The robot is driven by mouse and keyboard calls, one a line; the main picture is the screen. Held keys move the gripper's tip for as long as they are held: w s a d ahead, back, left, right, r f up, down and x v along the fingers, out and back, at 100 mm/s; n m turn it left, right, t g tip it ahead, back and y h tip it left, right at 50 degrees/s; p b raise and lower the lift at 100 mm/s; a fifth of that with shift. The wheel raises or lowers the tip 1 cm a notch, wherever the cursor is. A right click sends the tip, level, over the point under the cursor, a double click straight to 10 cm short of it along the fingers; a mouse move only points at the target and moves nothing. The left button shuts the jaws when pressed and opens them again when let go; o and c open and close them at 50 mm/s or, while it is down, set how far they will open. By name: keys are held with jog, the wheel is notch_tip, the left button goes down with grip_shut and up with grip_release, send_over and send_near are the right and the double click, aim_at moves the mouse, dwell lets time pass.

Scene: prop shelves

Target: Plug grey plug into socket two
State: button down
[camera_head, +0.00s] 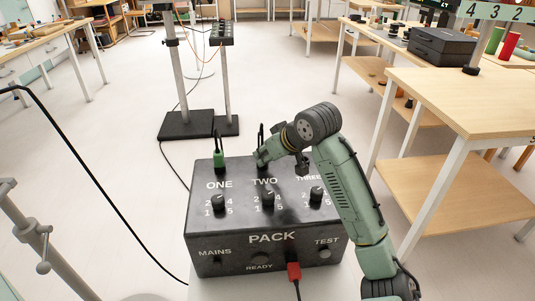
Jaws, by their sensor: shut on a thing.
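The black pack box (233,235) stands in the middle of the view, with sockets labelled ONE, TWO and THREE along its top. My gripper (263,158) is at the back edge of the box, just above the label TWO. It is shut on the grey plug, whose body is mostly hidden by the fingers. A dark cord (261,133) stands up from there. Whether the plug is in socket two or only over it cannot be told. A green plug (219,158) stands upright at socket ONE.
Dials (268,199) sit below the socket labels. My forearm passes over the box's right side. A wooden table (470,100) stands at right, and stands on dark bases (187,125) behind.

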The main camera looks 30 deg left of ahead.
jog(key=shift+f, duration=0.3)
dwell(0.4)
jog(key=c, duration=1.2)
grip_release()
jog(key=shift+c, duration=0.2)
jog(key=shift+r, duration=0.1)
jog(key=v, duration=1.2)
